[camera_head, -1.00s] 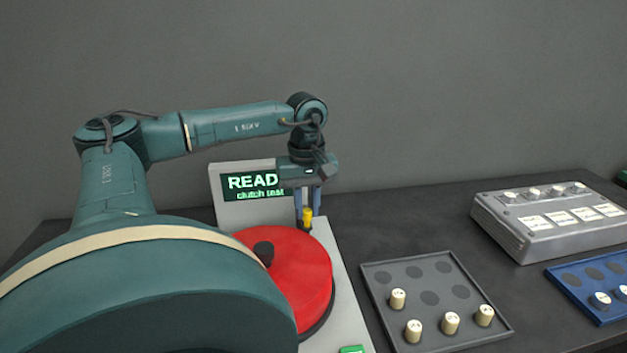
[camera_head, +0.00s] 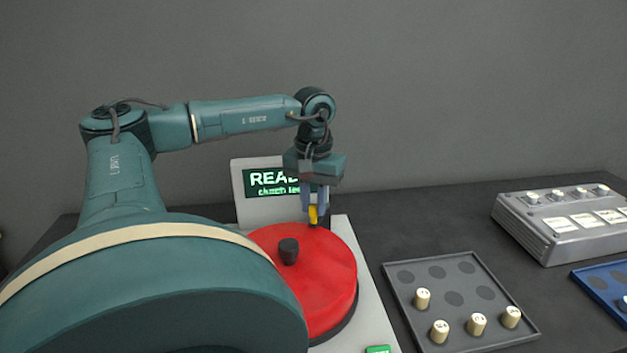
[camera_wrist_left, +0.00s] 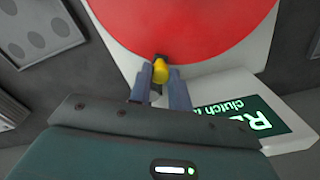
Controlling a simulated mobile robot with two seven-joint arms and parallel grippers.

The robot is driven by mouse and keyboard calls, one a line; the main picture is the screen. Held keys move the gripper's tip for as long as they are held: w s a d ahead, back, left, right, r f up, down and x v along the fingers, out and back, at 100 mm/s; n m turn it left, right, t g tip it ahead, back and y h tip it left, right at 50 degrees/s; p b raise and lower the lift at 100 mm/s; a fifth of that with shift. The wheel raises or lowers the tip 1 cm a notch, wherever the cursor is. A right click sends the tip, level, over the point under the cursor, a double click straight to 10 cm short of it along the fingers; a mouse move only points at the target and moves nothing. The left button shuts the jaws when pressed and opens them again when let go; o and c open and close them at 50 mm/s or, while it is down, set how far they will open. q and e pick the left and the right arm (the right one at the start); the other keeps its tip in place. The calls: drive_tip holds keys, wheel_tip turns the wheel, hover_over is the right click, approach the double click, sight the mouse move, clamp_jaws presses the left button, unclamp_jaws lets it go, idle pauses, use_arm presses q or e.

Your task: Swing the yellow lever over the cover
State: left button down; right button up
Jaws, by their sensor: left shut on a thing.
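The yellow lever (camera_head: 313,214) stands at the far edge of the round red cover (camera_head: 325,268), which has a dark knob (camera_head: 288,251) on top. My left gripper (camera_head: 314,207) points down and is shut on the lever's yellow end. The left wrist view also shows the lever's yellow end (camera_wrist_left: 160,71) between my two fingers (camera_wrist_left: 160,82), with the red cover (camera_wrist_left: 185,25) beyond. My left arm hides the near left part of the cover. My right gripper is not in view.
A display (camera_head: 255,182) reading "READ..." stands behind the cover on the pale base (camera_head: 362,290). A green button (camera_head: 378,349) is at the front. Right of it are a grey tray (camera_head: 395,292) with several cream pegs, a grey control box (camera_head: 560,243) and a blue tray (camera_head: 590,285).

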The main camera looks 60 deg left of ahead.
sight(313, 206)
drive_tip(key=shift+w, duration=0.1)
use_arm(q)
drive_tip(key=c, duration=1.3)
unclamp_jaws()
drive_tip(key=shift+r, duration=0.1)
wheel_tip(313, 206, up, 13)
drive_tip(key=p, duration=0.4)
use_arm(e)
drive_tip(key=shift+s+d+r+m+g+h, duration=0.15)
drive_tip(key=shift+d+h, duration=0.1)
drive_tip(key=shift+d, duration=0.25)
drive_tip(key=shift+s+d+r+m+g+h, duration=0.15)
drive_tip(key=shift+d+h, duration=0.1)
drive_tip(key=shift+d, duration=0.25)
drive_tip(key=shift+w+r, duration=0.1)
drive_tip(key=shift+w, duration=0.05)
use_arm(q)
drive_tip(key=shift+s, duration=0.1)
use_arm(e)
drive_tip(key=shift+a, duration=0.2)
